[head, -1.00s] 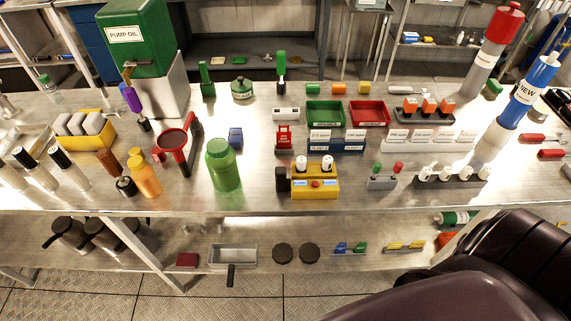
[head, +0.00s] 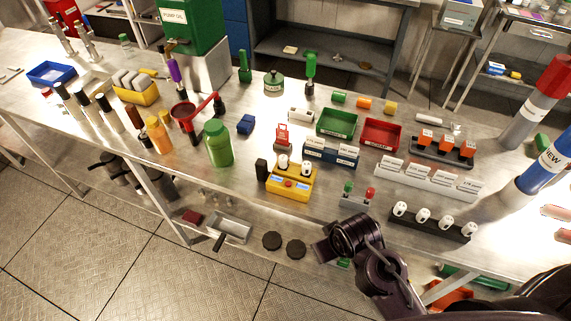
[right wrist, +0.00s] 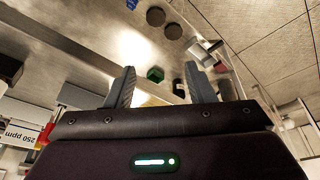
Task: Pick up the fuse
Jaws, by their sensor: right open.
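No part is clearly labelled as the fuse, and I cannot tell which small part it is. Small candidates in the head view are a pale cylinder (head: 428,119) at the back right, and green (head: 338,98), orange (head: 363,104) and yellow (head: 390,107) cylinders along the back. White pieces (head: 422,215) stand in a dark rack at the front right. My right gripper (right wrist: 162,88) is open, with nothing visible between its fingers. In the head view my dark right arm is at the bench's front edge. My left gripper is out of view.
The metal bench carries a green tray (head: 336,122), a red tray (head: 382,134), a yellow tester (head: 290,184), a green bottle (head: 218,146) and a blue column (head: 545,165). A lower shelf holds a grey pan (head: 232,229) and dark discs (head: 272,240).

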